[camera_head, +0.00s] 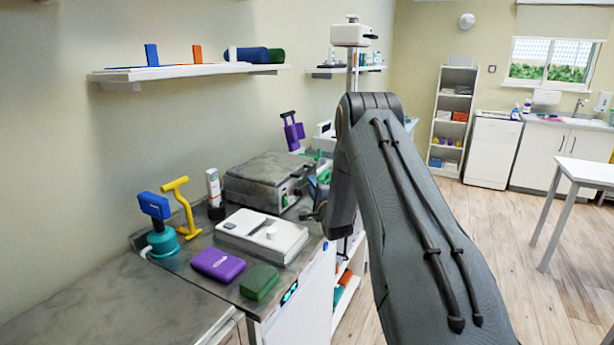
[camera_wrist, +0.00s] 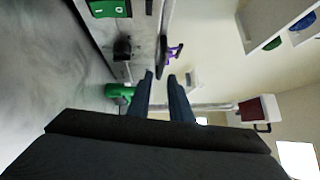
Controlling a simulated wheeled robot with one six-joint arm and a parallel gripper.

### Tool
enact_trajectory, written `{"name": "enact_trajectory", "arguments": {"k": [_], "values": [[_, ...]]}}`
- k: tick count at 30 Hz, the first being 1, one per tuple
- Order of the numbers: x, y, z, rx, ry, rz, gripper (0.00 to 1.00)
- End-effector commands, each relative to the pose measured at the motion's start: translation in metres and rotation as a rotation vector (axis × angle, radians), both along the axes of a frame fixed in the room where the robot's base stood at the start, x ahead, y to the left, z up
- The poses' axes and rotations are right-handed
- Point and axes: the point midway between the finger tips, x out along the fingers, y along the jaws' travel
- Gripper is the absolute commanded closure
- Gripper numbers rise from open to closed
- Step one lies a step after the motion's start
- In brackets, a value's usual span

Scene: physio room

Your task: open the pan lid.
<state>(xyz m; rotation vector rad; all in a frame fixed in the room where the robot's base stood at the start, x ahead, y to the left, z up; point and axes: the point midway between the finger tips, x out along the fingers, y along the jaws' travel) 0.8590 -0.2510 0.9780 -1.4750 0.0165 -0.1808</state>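The grey metal pan (camera_head: 262,192) with its flat lid (camera_head: 268,166) stands on the counter against the wall. The lid looks shut. In the wrist view, which is turned on its side, the pan's front (camera_wrist: 145,40) shows at the top, with a green panel (camera_wrist: 108,9) and a black knob (camera_wrist: 122,48). A dark bar (camera_wrist: 168,62), perhaps the lid's handle, lies just beyond the fingertips. My gripper (camera_wrist: 161,76) is open, its two fingers apart with nothing seen between them. In the head view my arm hides most of it.
A white box (camera_head: 262,234), a purple case (camera_head: 217,264) and a green case (camera_head: 259,281) lie nearer on the counter. A yellow tool (camera_head: 182,208) and a blue-headed device (camera_head: 155,215) stand left. A wall shelf (camera_head: 190,71) hangs above.

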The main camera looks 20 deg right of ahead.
Motion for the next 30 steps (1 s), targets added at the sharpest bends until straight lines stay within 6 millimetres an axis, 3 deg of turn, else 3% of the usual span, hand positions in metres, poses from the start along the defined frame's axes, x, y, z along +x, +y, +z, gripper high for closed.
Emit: {"name": "enact_trajectory", "arguments": {"k": [5, 19, 30], "values": [[0.007, -0.005, 0.0, 0.032, -0.036, 0.007, 0.81], [0.066, -0.013, 0.008, 0.029, -0.034, 0.005, 0.81], [0.077, -0.014, 0.009, 0.031, -0.033, 0.005, 0.81]]}}
